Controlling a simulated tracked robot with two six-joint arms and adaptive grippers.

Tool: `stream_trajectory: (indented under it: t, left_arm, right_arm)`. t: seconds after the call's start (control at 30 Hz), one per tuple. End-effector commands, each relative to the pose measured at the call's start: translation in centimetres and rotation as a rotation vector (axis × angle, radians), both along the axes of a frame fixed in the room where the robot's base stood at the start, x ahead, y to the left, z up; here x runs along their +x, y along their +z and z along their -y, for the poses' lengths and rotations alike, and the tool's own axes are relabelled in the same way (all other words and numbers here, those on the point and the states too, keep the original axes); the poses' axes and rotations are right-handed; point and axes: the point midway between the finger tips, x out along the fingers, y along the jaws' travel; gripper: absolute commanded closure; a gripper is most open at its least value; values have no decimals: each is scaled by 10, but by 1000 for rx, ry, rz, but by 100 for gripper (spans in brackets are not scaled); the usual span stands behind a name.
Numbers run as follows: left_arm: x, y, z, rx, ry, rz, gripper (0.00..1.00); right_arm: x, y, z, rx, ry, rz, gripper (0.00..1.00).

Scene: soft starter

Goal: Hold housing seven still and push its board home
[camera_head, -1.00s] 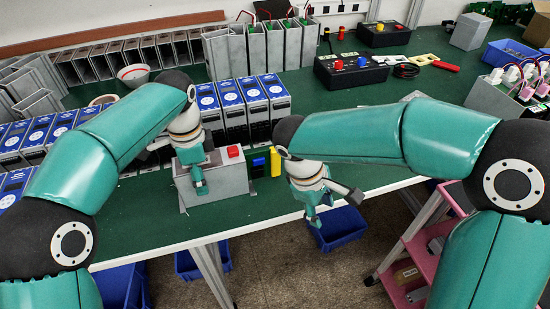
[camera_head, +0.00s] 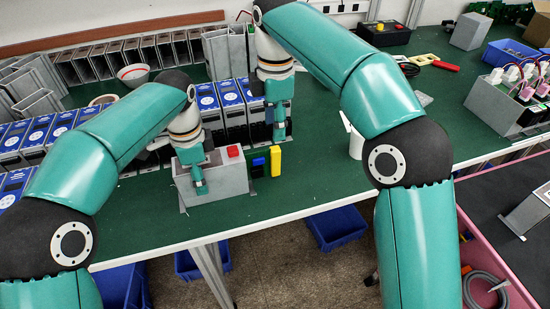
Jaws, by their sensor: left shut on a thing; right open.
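Grey upright housings (camera_head: 217,57) stand at the back, where the earlier picture shows green boards rising from several of them. I cannot read which is housing seven, and my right arm now hides part of that row. My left gripper (camera_head: 190,168) is shut on a grey box (camera_head: 222,181) with a red button, near the front edge of the bench. My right gripper (camera_head: 277,120) is open and points down beside the right end of the blue-topped units (camera_head: 232,101). No board shows between its fingers.
A white bowl (camera_head: 133,74) sits at the back left. A white cylinder (camera_head: 356,143) stands right of my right gripper. Green bench (camera_head: 318,150) is bare between them.

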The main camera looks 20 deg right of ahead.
Motion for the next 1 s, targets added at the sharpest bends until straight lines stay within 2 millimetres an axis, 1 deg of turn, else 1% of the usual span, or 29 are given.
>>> stream_trajectory:
  t: [0.17,0.4,0.6,0.7,0.8,1.0]
  left_arm:
    - [0,0,0,0,0,-1,100]
    - [0,0,0,0,-1,-1,100]
    - [0,0,0,0,-1,-1,100]
    - [0,0,0,0,-1,-1,100]
    - [0,0,0,1,-1,-1,100]
    - [0,0,0,1,-1,-1,100]
  right_arm:
    - [-1,-19,1,-1,0,-4,52]
    - [0,-65,1,-1,-1,-4,52]
    - [1,-98,1,0,-1,-2,52]
    - [1,-107,1,1,-2,0,52]
    - [1,-113,1,1,-2,0,52]
    - [2,-115,0,2,-2,2,52]
